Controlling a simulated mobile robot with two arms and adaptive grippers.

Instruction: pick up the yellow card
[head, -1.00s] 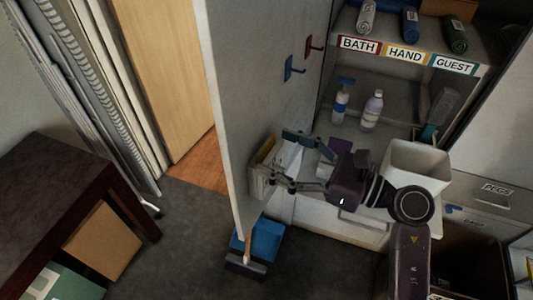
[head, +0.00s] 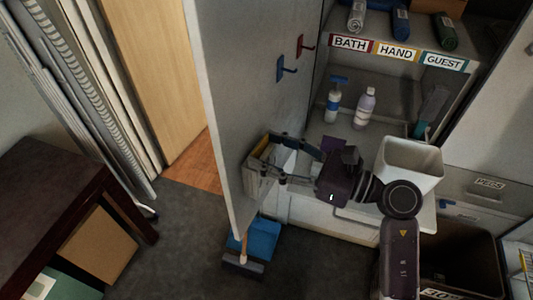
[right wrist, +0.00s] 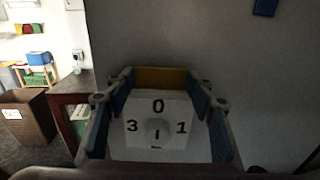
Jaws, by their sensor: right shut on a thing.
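The yellow card (right wrist: 160,78) shows as a yellow strip at the far end between my right fingertips in the right wrist view. In the head view, only a little yellow (head: 263,144) shows at the grey door. My right gripper (head: 260,153) reaches left to the door with its blue-padded fingers wide apart, one at each side edge of the yellow card. It is shut on the card. A white piece with black numerals (right wrist: 158,132) sits between the fingers, in front of the card, and hides its lower part. My left gripper is not in view.
The grey door (head: 250,90) carries red and blue hooks. Right of it, a shelf (head: 350,165) holds two bottles (head: 364,107) and a white bin (head: 410,162). A blue dustpan (head: 264,238) and a brush stand below. A dark table (head: 55,195) is at the left.

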